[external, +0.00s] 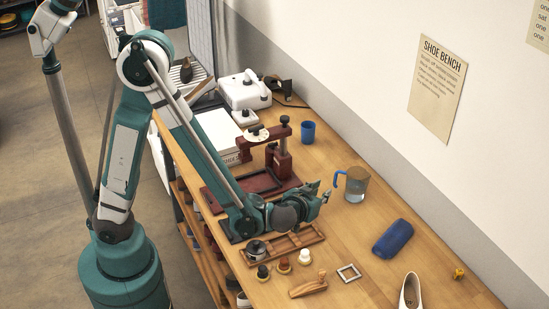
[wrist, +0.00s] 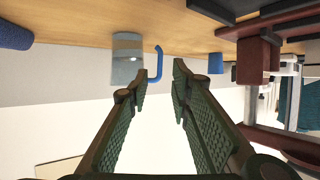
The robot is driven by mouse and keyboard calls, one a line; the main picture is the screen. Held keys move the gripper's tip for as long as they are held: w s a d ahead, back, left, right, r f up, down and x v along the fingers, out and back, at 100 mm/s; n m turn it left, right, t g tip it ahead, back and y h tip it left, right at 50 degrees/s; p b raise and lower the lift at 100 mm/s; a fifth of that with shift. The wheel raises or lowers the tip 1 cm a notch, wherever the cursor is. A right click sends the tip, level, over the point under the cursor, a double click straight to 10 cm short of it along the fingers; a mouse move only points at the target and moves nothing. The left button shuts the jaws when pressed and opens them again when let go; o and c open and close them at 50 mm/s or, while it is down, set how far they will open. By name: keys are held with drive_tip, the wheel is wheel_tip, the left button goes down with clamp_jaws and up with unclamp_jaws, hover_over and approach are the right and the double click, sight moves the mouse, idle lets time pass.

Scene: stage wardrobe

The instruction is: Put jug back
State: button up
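The jug (external: 355,187) is a clear, greyish vessel with a blue handle. It stands upright on the wooden bench in the external view, its handle towards my gripper. My gripper (external: 326,191) is just to the left of the handle, apart from the jug. In the wrist view, which is upside down, the jug (wrist: 127,62) shows beyond the fingers with its handle on the right. My gripper (wrist: 158,80) is open there, with nothing between its fingers.
A blue cup (external: 308,132) stands farther back. A dark blue case (external: 393,239) lies right of the jug. A dark red press (external: 277,160) stands behind my forearm. A wooden tray (external: 307,238), small bottles and a white shoe (external: 410,291) are near the front.

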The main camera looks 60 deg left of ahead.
drive_tip(key=s+a+r+m+g+h, duration=0.35)
drive_tip(key=s+a+r, duration=0.35)
drive_tip(key=s+a, duration=0.4)
drive_tip(key=s+r+m+h, duration=0.1)
drive_tip(key=s+r+h, duration=0.1)
drive_tip(key=s, duration=0.6)
drive_tip(key=s+r+m+h, duration=0.2)
drive_tip(key=s, duration=0.7)
drive_tip(key=shift+d+r, duration=0.15)
drive_tip(key=shift+d, duration=0.1)
drive_tip(key=shift+g, duration=0.25)
